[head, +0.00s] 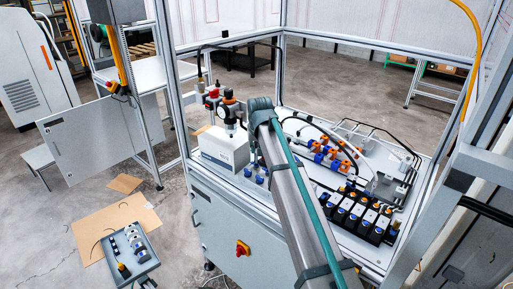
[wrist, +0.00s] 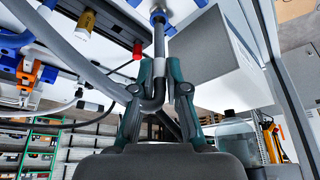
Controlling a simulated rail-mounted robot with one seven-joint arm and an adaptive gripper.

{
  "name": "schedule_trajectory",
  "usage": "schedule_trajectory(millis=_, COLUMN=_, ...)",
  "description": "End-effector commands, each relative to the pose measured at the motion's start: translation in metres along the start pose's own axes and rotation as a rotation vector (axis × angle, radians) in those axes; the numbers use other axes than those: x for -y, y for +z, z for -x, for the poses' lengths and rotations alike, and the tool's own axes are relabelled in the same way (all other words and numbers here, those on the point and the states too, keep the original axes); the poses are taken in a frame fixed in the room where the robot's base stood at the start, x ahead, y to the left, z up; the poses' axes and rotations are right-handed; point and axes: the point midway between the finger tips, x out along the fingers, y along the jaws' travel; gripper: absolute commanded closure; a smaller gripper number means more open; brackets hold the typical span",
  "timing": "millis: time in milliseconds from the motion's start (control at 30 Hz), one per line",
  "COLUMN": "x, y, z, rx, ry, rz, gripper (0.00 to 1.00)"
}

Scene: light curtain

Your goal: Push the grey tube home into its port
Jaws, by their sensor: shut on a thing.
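In the wrist view my gripper (wrist: 160,78) has its two teal fingers closed around the grey tube (wrist: 159,42). The held length runs straight up from the fingers. Below the fingertips the tube bends and sweeps off to the upper left. A port with a blue collar (wrist: 158,16) is at the top of the wrist view, in line with the held length. The tube's upper end meets or overlaps this collar; I cannot tell how deep it sits. In the head view my arm hides the fingers, the tube's held end and the port.
A white box (head: 223,147) stands left of my arm, close beside the fingers. Orange and blue fittings (head: 328,154) and a black valve bank (head: 358,212) lie to the right. Frame posts (head: 178,85) enclose the bench. A parts tray (head: 129,255) stands outside, lower left.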

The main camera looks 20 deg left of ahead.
Motion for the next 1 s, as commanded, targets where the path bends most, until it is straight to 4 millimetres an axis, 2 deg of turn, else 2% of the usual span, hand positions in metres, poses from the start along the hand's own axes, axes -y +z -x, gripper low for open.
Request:
schedule_trajectory(millis=567, x=0.0000, y=-0.0002, z=0.0003, rx=0.000, ry=0.000, rz=0.000, gripper=1.00)
schedule_trajectory(millis=1000, x=0.0000, y=0.0029, z=-0.0068, rx=0.001, ry=0.000, rz=0.000, gripper=1.00)
